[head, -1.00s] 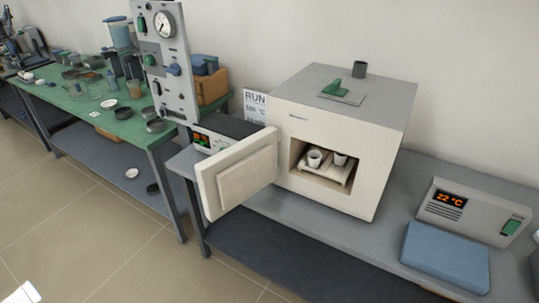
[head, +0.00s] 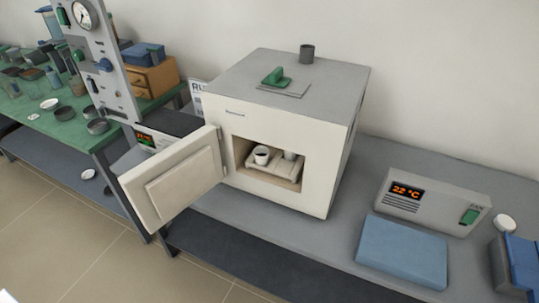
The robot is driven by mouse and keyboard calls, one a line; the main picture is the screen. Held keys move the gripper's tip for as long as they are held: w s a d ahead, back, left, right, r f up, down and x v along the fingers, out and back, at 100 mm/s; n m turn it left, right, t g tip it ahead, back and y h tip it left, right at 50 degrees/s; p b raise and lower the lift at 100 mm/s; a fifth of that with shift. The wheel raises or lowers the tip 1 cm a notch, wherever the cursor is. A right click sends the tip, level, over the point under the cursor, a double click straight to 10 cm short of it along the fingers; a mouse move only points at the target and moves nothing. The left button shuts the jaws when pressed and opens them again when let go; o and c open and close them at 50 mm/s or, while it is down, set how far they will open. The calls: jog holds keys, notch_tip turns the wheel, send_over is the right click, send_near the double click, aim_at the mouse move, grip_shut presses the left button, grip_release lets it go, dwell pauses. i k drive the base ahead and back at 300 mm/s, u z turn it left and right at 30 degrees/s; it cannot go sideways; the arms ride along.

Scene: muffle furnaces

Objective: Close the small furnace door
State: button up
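The small furnace (head: 282,120) is a cream box with a grey top, standing on a grey bench in the head view. Its door (head: 176,180) is hinged at the left of the opening and stands wide open, swung out to the left past the bench's front edge. Inside the chamber, two small crucibles (head: 261,155) sit on a pale tray (head: 262,168). My gripper is not in view; only a small white shape shows at the bottom left corner, and I cannot tell what it is.
A control box (head: 433,199) reading 22 °C and a blue pad (head: 403,252) lie right of the furnace. A gauge panel (head: 97,55) stands at the left by a green table (head: 75,128) with dishes. The tiled floor (head: 60,240) in front is clear.

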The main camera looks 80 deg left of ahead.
aim_at(161, 188)
jog(key=z, duration=1.05)
jog(key=k, duration=2.65)
jog(key=u, duration=2.5)
jog(key=k, duration=0.5)
jog(key=u, duration=0.9)
jog(key=i, duration=0.35)
jog(key=u, duration=0.65)
